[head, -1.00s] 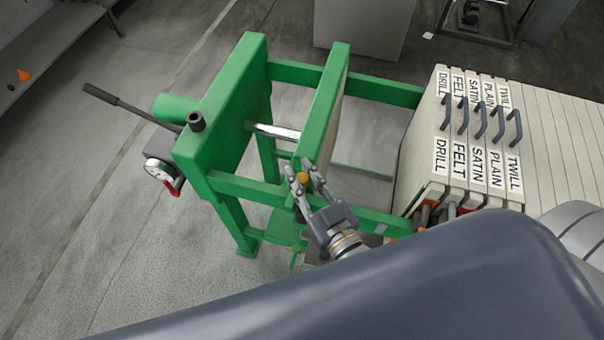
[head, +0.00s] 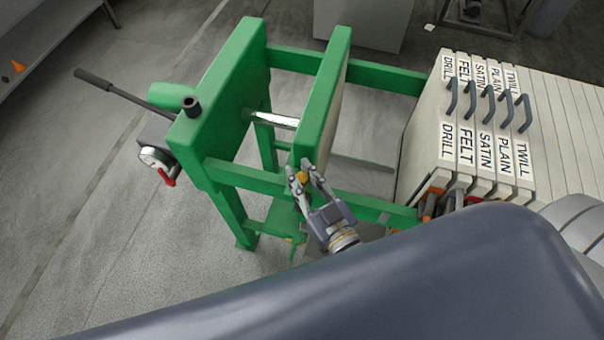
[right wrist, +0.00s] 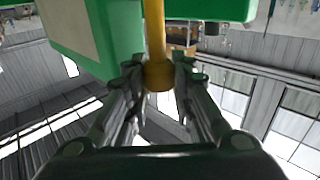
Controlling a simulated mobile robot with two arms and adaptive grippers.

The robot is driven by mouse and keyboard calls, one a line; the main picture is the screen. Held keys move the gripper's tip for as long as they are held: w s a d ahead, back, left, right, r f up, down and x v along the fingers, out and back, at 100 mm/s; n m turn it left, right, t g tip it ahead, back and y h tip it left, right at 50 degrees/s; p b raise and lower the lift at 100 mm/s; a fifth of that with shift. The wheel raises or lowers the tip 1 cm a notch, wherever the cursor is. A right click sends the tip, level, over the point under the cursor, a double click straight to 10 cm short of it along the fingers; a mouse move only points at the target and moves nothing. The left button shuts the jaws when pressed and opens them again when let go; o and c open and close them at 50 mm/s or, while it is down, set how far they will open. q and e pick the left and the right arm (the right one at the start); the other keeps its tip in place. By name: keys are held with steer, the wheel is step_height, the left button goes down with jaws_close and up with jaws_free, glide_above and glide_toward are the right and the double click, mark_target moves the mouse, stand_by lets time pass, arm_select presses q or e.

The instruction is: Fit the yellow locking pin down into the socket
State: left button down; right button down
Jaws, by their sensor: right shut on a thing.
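My right gripper (head: 307,179) is shut on the yellow locking pin (head: 302,177), beside the near edge of the green middle plate and above the near green rail. In the right wrist view the fingers close around the pin's round yellow knob (right wrist: 159,76). Its yellow shaft (right wrist: 154,30) runs away from the fingers and out of the picture's top. The pin's tip is hidden. I cannot tell whether it is in a socket; no socket shows clearly near it. My left gripper is out of view.
The green press frame (head: 235,180) has a middle plate (head: 325,95), a dark upright tube (head: 191,106), a long lever (head: 110,90) and a dial gauge (head: 155,157) at left. Labelled filter plates (head: 450,130) stand close on the right. Floor at left is clear.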

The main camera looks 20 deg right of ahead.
steer(key=shift+p, duration=0.8)
stand_by(1.3)
steer(key=shift+f+b, duration=1.95)
steer(key=shift+f, duration=0.7)
steer(key=shift+r+p, duration=2.3)
steer(key=shift+p, duration=0.1)
steer(key=shift+p, duration=0.55)
stand_by(0.3)
